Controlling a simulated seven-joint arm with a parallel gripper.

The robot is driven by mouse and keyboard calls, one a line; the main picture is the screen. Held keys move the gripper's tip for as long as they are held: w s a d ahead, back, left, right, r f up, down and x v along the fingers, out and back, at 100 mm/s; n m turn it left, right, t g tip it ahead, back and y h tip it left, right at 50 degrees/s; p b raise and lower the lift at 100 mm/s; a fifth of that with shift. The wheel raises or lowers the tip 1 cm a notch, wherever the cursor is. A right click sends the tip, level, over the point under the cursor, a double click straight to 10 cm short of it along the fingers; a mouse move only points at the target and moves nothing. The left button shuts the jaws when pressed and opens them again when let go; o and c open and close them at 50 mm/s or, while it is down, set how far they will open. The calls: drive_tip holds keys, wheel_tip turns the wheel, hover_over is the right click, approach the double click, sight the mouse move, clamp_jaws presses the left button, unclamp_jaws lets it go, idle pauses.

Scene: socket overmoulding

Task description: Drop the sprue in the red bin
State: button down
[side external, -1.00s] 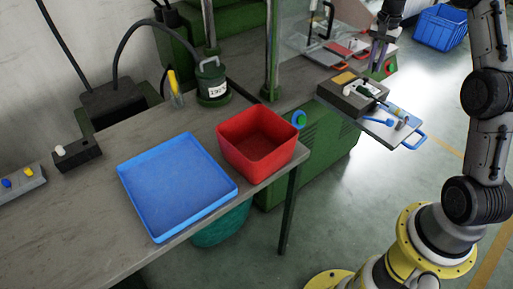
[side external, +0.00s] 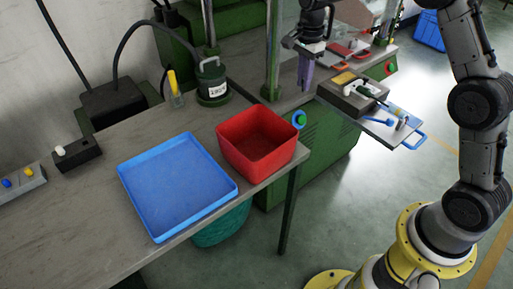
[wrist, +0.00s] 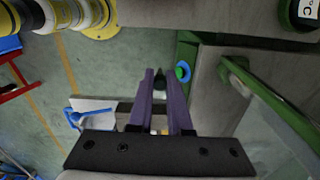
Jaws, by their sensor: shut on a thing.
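The red bin (side external: 265,163) stands empty at the table's right corner, right of the blue tray. My gripper (side external: 304,88) has purple fingers pointing down and is behind and to the right of the bin, apart from it. In the wrist view my gripper (wrist: 155,75) has its fingers close together, shut on a small dark piece (wrist: 160,82), which I take to be the sprue. Its full shape is hidden by the fingers. In the side view the sprue cannot be made out at the fingertips.
The blue tray (side external: 155,172) lies empty left of the bin. A dark green weight (side external: 212,84) and a green post (side external: 272,60) stand behind the bin. The mould block (side external: 345,95) with white and dark parts is at right, beside a blue-handled plate (side external: 412,140).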

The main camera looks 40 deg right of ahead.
drive_tip(key=s+a+n, duration=0.2)
drive_tip(key=a+n, duration=0.1)
drive_tip(key=a, duration=1.3)
drive_tip(key=shift+w+a+f, duration=0.1)
drive_tip(key=shift+f, duration=1.25)
drive_tip(key=shift+w+a+f, duration=0.1)
drive_tip(key=shift+f, duration=1.2)
drive_tip(key=c, duration=0.8)
unclamp_jaws()
drive_tip(key=shift+o, duration=0.2)
drive_tip(key=shift+r, duration=0.1)
wheel_tip(320, 180, up, 14)
drive_tip(key=shift+f, duration=0.2)
